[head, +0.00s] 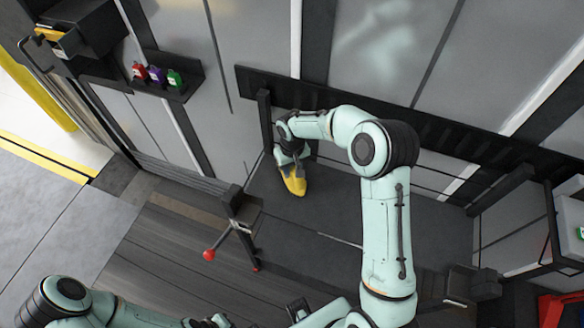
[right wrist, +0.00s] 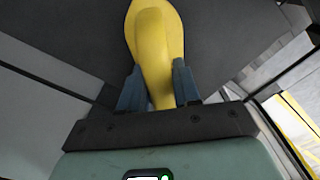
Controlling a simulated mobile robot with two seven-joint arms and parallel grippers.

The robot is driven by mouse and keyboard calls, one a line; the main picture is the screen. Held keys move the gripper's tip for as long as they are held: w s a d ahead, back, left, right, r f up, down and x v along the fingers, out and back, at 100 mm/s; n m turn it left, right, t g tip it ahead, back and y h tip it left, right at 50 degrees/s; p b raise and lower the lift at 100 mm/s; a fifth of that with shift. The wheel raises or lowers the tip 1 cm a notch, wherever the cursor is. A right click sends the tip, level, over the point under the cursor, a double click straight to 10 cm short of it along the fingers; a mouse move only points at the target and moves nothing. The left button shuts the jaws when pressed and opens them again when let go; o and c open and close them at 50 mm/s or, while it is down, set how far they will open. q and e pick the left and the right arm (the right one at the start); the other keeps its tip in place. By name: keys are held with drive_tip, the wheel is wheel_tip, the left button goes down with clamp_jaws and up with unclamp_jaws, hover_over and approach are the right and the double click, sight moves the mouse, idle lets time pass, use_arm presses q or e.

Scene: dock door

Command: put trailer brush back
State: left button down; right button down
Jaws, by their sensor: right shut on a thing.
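The yellow trailer brush (head: 296,186) is in my right gripper (head: 289,168), over the far left part of a dark grey surface (head: 345,200). In the right wrist view the brush (right wrist: 155,40) has a broad rounded end pointing away from the gripper, and its narrower part lies between the two blue-grey fingers (right wrist: 159,88). Whether the brush touches the dark surface I cannot tell. Its bristles are not visible. My left gripper (head: 215,321) shows only in part at the bottom edge of the head view, and its jaws are not clear.
A black rail (head: 420,135) runs along the grey wall behind, with a dark post (head: 264,115) at the left. A lever with a red knob (head: 209,255) stands in front. A wall shelf (head: 178,85) holds red, purple and green bottles. Open floor lies at far left.

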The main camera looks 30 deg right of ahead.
drive_tip(key=shift+f, duration=0.1)
drive_tip(key=c, duration=0.8)
unclamp_jaws()
wheel_tip(320, 180, up, 12)
drive_tip(key=shift+p, duration=0.35)
